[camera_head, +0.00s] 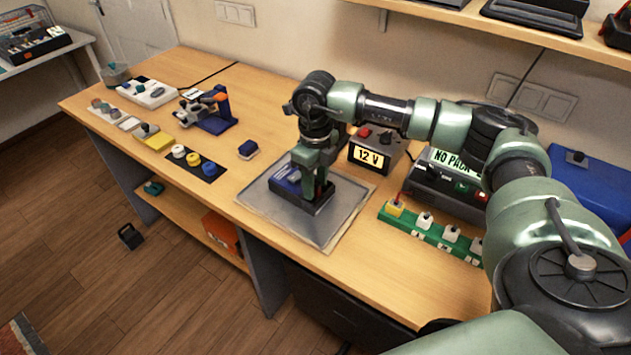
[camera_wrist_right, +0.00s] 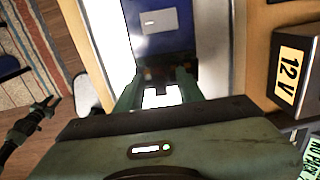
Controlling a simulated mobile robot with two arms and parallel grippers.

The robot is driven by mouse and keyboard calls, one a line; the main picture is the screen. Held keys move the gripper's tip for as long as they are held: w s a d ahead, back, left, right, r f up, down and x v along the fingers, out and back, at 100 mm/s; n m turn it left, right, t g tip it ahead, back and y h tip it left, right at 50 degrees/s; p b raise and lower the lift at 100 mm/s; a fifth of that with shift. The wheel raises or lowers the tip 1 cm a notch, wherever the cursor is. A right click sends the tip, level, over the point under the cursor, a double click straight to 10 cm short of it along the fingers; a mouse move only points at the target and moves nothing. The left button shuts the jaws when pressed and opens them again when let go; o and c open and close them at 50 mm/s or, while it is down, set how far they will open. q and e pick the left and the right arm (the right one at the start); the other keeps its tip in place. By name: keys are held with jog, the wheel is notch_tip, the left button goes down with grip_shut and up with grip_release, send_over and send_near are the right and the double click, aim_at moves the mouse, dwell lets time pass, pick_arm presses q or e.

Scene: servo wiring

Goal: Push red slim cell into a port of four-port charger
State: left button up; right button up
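My right gripper (camera_head: 316,188) points down at a low blue-and-black block (camera_head: 287,180) on a grey mat, at or just over the block's right end. In the right wrist view its two fingers (camera_wrist_right: 167,75) stand apart, with something dark between or just beyond the tips; I cannot tell whether they grip it. The blue block (camera_wrist_right: 160,25) with a grey label lies beyond the tips. I cannot make out a red slim cell or clearly identify the four-port charger.
A box marked 12 V (camera_head: 370,154) and a NO PACK box (camera_head: 440,190) stand right of the mat (camera_head: 322,232). A green strip (camera_head: 432,234) with yellow and white blocks lies at the front right. A small dark blue block (camera_head: 248,149) lies left of the mat, with bare wood around it.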

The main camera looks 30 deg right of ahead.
aim_at(316, 182)
jog(key=shift+r, duration=0.1)
notch_tip(316, 182, up, 8)
jog(key=shift+f+b, duration=0.15)
jog(key=shift+b, duration=0.8)
jog(key=shift+f, duration=0.1)
